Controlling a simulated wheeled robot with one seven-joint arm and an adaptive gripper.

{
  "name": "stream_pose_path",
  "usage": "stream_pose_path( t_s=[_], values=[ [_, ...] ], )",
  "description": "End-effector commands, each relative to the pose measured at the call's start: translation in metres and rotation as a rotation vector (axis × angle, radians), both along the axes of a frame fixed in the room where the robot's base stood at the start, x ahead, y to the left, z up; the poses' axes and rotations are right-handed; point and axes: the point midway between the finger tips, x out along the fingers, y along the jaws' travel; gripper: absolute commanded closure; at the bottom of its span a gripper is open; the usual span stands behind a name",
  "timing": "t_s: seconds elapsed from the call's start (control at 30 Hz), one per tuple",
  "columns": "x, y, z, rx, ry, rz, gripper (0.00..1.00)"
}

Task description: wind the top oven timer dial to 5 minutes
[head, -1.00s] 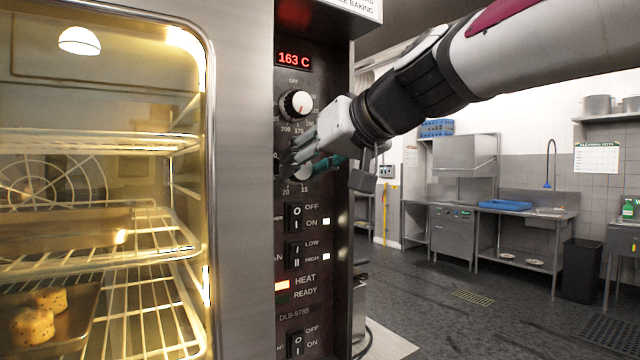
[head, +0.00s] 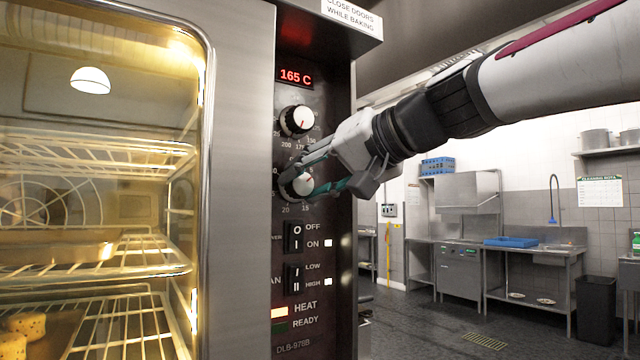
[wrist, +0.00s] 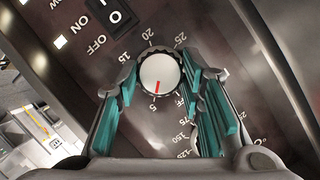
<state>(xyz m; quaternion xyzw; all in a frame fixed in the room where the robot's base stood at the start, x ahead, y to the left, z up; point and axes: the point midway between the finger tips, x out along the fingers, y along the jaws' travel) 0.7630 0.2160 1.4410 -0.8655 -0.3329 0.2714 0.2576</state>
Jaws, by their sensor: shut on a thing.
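The timer dial (head: 303,184) is a silver-white knob with a black skirt, below the temperature dial on the oven's control panel. In the wrist view the same dial (wrist: 160,72) sits between my teal-padded fingertips, and its red mark points close to the printed 5, slightly toward the 10 side. My gripper (wrist: 160,77) is shut on the dial, one finger on each side. In the head view my gripper (head: 300,176) reaches in from the right and covers part of the dial.
The temperature dial (head: 297,121) is just above, under a red 165 C display (head: 296,77). Rocker switches (head: 295,237) lie below. The oven's glass door (head: 100,200) is at left, lit, with racks inside. Open floor and a sink bench (head: 525,255) lie at right.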

Motion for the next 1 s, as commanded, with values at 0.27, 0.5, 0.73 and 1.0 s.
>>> stream_pose_path(
  t_s=[0.27, 0.5, 0.73, 1.0],
  values=[
    [0.0, 0.0, 0.0, -0.001, 0.0, -0.001, 0.61],
    [0.0, 0.0, 0.0, -0.001, 0.0, 0.0, 0.45],
    [-0.003, -0.004, 0.002, 0.0, -0.002, -0.002, 0.45],
    [-0.032, -0.037, 0.016, -0.001, -0.003, -0.003, 0.45]
  ],
)
